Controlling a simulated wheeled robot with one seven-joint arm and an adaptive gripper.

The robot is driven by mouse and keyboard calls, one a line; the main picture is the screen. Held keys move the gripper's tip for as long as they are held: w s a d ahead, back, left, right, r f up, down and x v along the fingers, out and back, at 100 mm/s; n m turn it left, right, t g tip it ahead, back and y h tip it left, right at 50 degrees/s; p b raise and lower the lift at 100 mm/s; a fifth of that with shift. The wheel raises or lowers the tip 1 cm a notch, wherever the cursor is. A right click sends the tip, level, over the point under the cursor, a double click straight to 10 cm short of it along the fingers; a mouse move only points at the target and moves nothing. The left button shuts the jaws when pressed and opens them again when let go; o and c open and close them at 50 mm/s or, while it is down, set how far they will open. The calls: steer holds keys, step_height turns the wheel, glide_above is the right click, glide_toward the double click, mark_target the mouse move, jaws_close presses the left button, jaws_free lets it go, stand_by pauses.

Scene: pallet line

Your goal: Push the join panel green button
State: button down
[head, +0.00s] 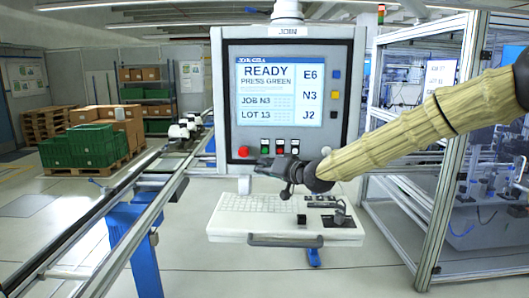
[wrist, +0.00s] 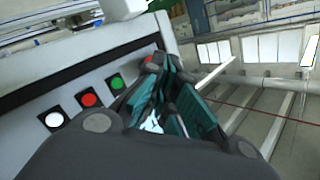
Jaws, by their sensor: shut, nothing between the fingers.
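The join panel (head: 229,90) is a grey box with a lit screen (head: 280,92) reading "READY PRESS GREEN". Its green button (head: 265,142) is in the row below the screen, between a red mushroom button (head: 243,151) and a smaller red button (head: 279,142). In the wrist view the green button (wrist: 117,81) lies left of my gripper (wrist: 165,72), uncovered. My gripper (head: 260,167) is shut and empty, in front of the panel's lower edge and just below the button row in the head view. I cannot tell whether its tips touch the panel.
A white button (wrist: 54,120) is beyond the small red button (wrist: 88,99) in the wrist view. A keyboard shelf (head: 225,228) sits under the panel, below my gripper. A rail conveyor (head: 95,220) runs at left and a framed cell (head: 440,150) stands at right.

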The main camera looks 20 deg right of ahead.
steer(key=w+d+p, duration=0.2)
steer(key=w+d, duration=0.1)
steer(key=w, duration=0.5)
steer(key=shift+w+d+p, duration=0.3)
steer(key=shift+w+p, duration=0.35)
steer(key=shift+w, duration=0.1)
stand_by(2.8)
steer(key=shift+s+a, duration=0.1)
steer(key=shift+s, duration=0.05)
steer(key=shift+s+a+b, duration=0.25)
steer(key=shift+s+b, duration=0.1)
steer(key=shift+s, duration=0.3)
steer(key=shift+s+a+b, duration=0.25)
steer(key=shift+s+a, duration=0.05)
steer(key=shift+s, duration=0.5)
steer(key=shift+s+a+b, duration=0.3)
steer(key=shift+s, duration=0.45)
steer(key=shift+s+a+b, duration=0.25)
steer(key=shift+s+a, duration=0.05)
steer(key=shift+s, duration=0.5)
